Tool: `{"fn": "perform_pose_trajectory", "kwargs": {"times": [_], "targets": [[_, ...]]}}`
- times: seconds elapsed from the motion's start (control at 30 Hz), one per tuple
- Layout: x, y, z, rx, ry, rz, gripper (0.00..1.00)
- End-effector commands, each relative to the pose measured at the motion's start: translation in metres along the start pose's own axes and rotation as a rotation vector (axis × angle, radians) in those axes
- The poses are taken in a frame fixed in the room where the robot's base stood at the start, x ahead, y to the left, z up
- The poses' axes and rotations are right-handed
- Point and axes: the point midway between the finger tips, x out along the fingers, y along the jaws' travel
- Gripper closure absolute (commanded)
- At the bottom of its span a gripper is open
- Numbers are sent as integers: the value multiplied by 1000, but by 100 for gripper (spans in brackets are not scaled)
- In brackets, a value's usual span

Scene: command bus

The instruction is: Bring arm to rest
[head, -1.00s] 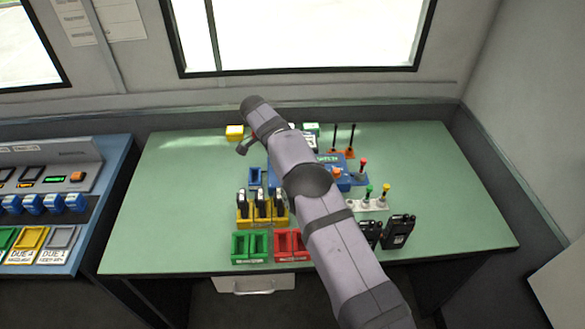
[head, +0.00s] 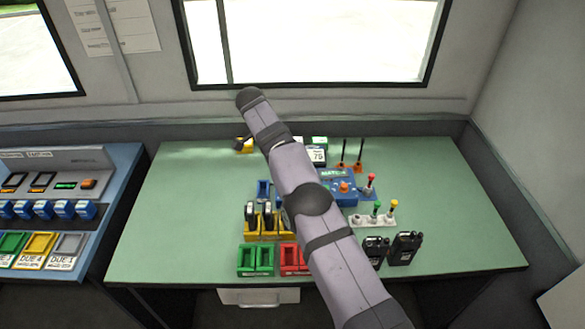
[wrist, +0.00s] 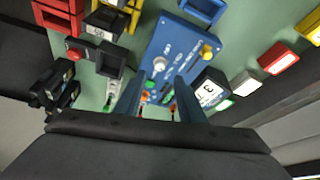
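My arm reaches across the green desk (head: 170,225) from the lower right, its wrist end raised near the window wall. In the head view my gripper is mostly hidden; a small dark part shows beside the yellow block. In the wrist view my gripper (wrist: 158,82) has its two fingers apart, with nothing held between them. The blue panel (wrist: 172,48) with a white knob and a yellow button lies beyond the fingertips, apart from them. It also shows in the head view (head: 338,180), partly behind my arm.
Green bins (head: 255,262), red bins (head: 290,262), yellow holders (head: 262,228) with handsets, and black radios (head: 404,247) stand along the near side. A lever strip (head: 372,220) is right of my arm. A blue console (head: 50,205) stands left. The desk's left part is clear.

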Motion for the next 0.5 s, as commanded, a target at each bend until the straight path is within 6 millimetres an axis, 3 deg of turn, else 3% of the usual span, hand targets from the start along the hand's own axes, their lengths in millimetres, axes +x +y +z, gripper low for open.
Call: {"fn": "perform_pose_trajectory", "kwargs": {"times": [0.27,0.5], "targets": [[0,0,0,-1,0,0,64],[-4,5,-12,-95,-23,3,64]]}}
